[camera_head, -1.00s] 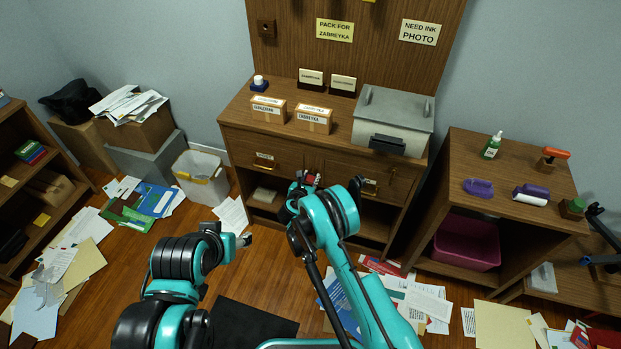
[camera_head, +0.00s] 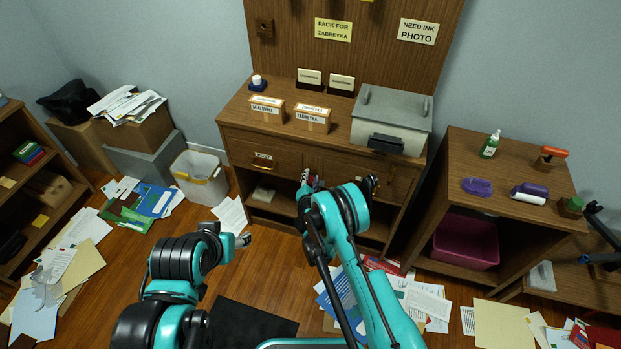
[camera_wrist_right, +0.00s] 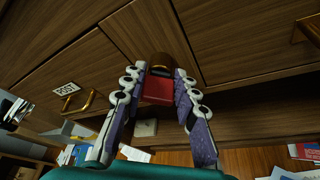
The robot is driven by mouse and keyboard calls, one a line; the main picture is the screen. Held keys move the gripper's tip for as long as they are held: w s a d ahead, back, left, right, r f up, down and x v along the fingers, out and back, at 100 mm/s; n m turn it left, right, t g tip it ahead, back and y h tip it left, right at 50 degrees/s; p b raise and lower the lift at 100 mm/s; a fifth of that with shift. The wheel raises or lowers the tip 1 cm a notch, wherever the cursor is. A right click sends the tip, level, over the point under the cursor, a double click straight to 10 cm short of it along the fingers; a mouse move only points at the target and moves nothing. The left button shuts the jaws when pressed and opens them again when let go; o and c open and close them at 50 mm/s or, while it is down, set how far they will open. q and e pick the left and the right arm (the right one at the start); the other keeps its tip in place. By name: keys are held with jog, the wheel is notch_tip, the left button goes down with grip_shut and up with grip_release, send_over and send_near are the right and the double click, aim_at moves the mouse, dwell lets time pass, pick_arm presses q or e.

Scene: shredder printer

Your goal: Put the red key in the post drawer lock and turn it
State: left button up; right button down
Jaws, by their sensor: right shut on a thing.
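The red key (camera_wrist_right: 158,92) is between the fingertips of my right gripper (camera_wrist_right: 160,94), which is shut on it. A brass round lock (camera_wrist_right: 161,64) sits directly behind the key on the cabinet front. The key's shaft is hidden, so I cannot tell how deep it sits. The post drawer (camera_wrist_right: 42,84), with its label and brass handle, is left of the key in the wrist view and shows in the head view (camera_head: 240,151). In the head view my right gripper (camera_head: 316,180) is at the cabinet front, partly hidden by its arm. My left gripper (camera_head: 243,241) is low, away from the cabinet; its jaws are unclear.
Two labelled boxes (camera_head: 312,118) and a grey metal case (camera_head: 392,118) stand on the cabinet. An open shelf (camera_wrist_right: 230,125) lies below the drawers. A side table (camera_head: 530,210) stands at right. Papers (camera_head: 420,298) litter the floor.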

jog(key=shift+m, duration=0.3)
jog(key=shift+d+m+y, duration=0.1)
jog(key=shift+m+y, duration=0.2)
jog(key=c, duration=0.8)
grip_release()
jog(key=shift+o, duration=0.2)
jog(key=shift+f, duration=0.1)
